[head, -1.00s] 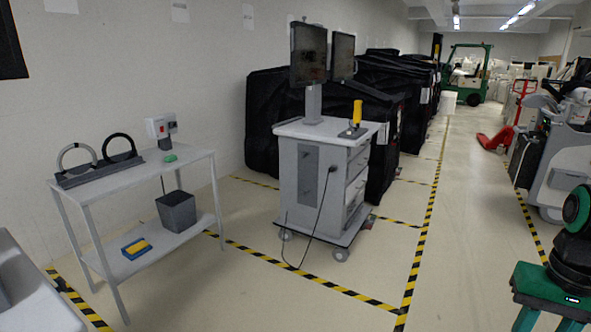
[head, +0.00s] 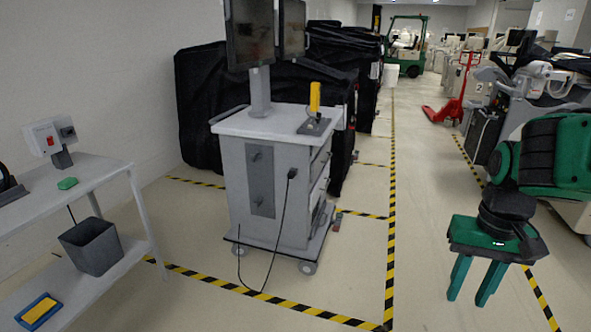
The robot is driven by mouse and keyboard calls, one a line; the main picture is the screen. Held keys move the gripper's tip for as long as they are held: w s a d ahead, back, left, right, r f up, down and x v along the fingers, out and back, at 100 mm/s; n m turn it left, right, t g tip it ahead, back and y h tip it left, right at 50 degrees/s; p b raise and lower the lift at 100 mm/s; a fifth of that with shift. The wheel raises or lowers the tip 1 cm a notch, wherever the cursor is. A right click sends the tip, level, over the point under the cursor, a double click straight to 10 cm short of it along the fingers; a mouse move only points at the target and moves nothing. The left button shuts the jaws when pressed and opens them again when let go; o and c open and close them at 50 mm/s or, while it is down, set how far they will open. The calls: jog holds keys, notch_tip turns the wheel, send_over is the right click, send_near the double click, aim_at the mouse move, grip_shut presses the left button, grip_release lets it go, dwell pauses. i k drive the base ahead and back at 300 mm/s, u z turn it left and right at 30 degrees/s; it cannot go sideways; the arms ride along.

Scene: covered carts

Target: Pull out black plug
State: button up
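The black plug (head: 292,173) sits at the upper right of the white cart's (head: 235,208) near side. Its black cable (head: 279,228) hangs from it and loops down by the floor. My gripper (head: 469,294) is at the right of the head view, pointing down, with two green fingers apart and nothing seen between them. It is well to the right of the plug and apart from it.
The cart carries two monitors (head: 250,32) and a yellow handheld device (head: 315,98). A white table (head: 95,175) with a grey bin (head: 92,246) stands at left. Clear floor lies before the cart. A red pallet jack (head: 448,108) stands behind at right.

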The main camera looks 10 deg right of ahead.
aim_at(291, 175)
jog(key=i, duration=0.2)
jog(key=z, duration=0.85)
jog(key=k, duration=1.05)
jog(key=z, duration=1.05)
jog(key=k, duration=0.35)
jog(key=z, duration=0.2)
jog(key=i, duration=0.75)
jog(key=u, duration=0.35)
jog(key=i, duration=1.25)
jog(key=u, duration=0.9)
jog(key=i, duration=0.95)
jog(key=u, duration=1.15)
jog(key=i, duration=0.7)
jog(key=u, duration=0.45)
